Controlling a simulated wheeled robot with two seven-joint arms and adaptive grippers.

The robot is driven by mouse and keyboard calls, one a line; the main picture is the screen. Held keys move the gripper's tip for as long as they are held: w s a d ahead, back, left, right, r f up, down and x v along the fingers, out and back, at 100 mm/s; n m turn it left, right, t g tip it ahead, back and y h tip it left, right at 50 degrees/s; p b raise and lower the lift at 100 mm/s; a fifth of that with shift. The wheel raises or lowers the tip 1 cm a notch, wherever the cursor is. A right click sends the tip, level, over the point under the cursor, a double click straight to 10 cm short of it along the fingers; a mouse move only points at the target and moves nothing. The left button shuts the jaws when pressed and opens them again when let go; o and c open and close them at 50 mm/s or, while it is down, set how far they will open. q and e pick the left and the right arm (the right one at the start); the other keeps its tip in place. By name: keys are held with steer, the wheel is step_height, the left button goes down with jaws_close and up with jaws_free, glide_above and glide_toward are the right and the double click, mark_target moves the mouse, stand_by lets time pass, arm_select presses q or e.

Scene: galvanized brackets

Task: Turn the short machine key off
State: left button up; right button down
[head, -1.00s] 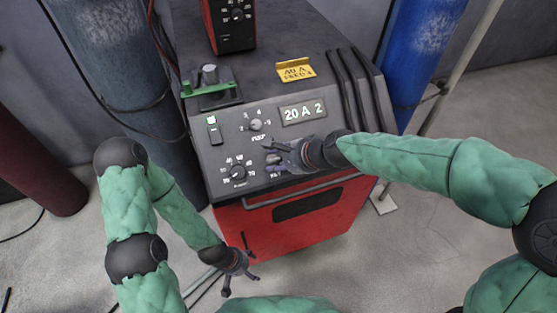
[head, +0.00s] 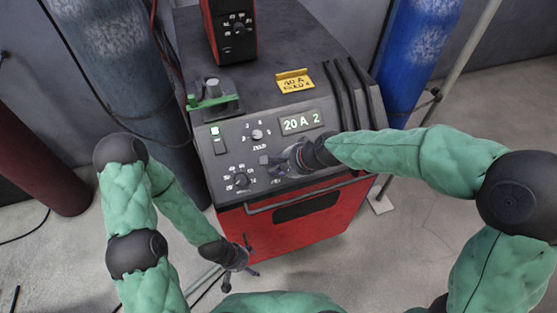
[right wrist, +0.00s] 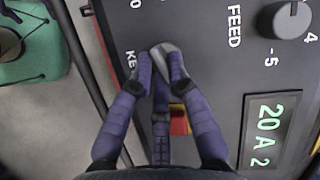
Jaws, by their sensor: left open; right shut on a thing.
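The short machine is a low red cabinet (head: 318,212) with a dark sloping control panel, in the middle of the head view. Its key (right wrist: 168,52) shows as a grey piece between my fingertips in the right wrist view, beside a partly covered label starting "KE". My right gripper (right wrist: 165,75) is shut on this key at the panel; the fingers hide much of it and its exact angle is unclear. In the head view my right gripper (head: 277,161) covers the key. My left gripper (head: 238,277) is open and empty, low in front of the cabinet's left side.
The panel bears a lit display (head: 301,122) reading "20 A 2", a feed knob (head: 257,134), a lower-left knob (head: 240,180) and a rocker switch (head: 217,141). A front bar handle (head: 310,192) runs below. Gas cylinders stand left and right (head: 425,45).

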steer(key=n+p, duration=0.2)
steer(key=p, duration=0.2)
steer(key=n+g+h+p, duration=0.1)
steer(key=n+p, duration=0.1)
steer(key=p, duration=0.2)
steer(key=shift+w+a+r, duration=0.1)
steer(key=shift+r, duration=0.25)
steer(key=shift+w+f+n+h+p, duration=0.1)
steer(key=shift+n+h+p, duration=0.4)
steer(key=shift+n+p, duration=0.3)
steer(key=shift+f+n, duration=0.1)
steer(key=shift+n, duration=0.4)
steer(key=n+b, duration=0.1)
steer(key=n+h+b, duration=0.1)
steer(key=n, duration=0.1)
steer(key=shift+a+f+h+b, duration=0.1)
steer(key=shift+a+h+b, duration=0.1)
steer(key=shift+h+b, duration=0.15)
steer(key=shift+a+n+h+b, duration=0.1)
steer(key=shift+n+h+b, duration=0.75)
steer(key=shift+n, duration=0.75)
steer(key=c, duration=1.2)
jaws_free()
steer(key=shift+w+r, duration=0.1)
steer(key=shift+r, duration=0.1)
steer(key=shift+r, duration=0.1)
